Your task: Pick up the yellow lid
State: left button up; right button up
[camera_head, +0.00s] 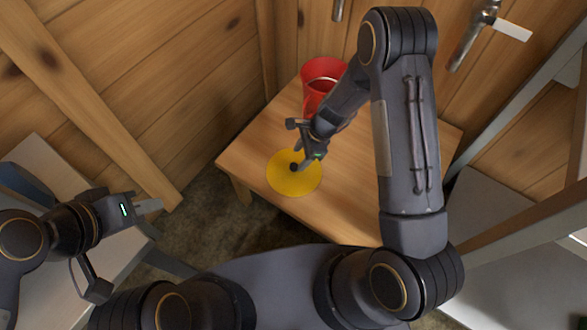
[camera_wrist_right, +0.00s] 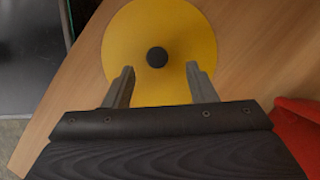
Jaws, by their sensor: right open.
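The yellow lid (camera_head: 289,182) is a flat round disc with a small dark knob in its middle. It lies on the wooden table near its left front side. In the right wrist view the lid (camera_wrist_right: 185,45) and its knob (camera_wrist_right: 157,57) show just beyond the fingertips. My right gripper (camera_head: 300,160) is over the lid, close to the knob. In the right wrist view its two fingers (camera_wrist_right: 160,75) are apart, with nothing between them. My left gripper (camera_head: 148,211) is at the left, away from the table; its jaw opening is unclear.
A red bucket (camera_head: 323,72) stands on the wooden table (camera_head: 350,205) behind the lid; its side also shows at the right of the right wrist view (camera_wrist_right: 298,125). Wooden walls rise behind. Grey surfaces lie at left and right.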

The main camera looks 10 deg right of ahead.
aim_at(294, 166)
jog(key=b+x, duration=0.1)
jog(key=x, duration=0.3)
jog(key=shift+s+a+f, duration=0.15)
jog(key=shift+f, duration=0.1)
jog(key=shift+r, duration=0.1)
jog(key=c, duration=1.1)
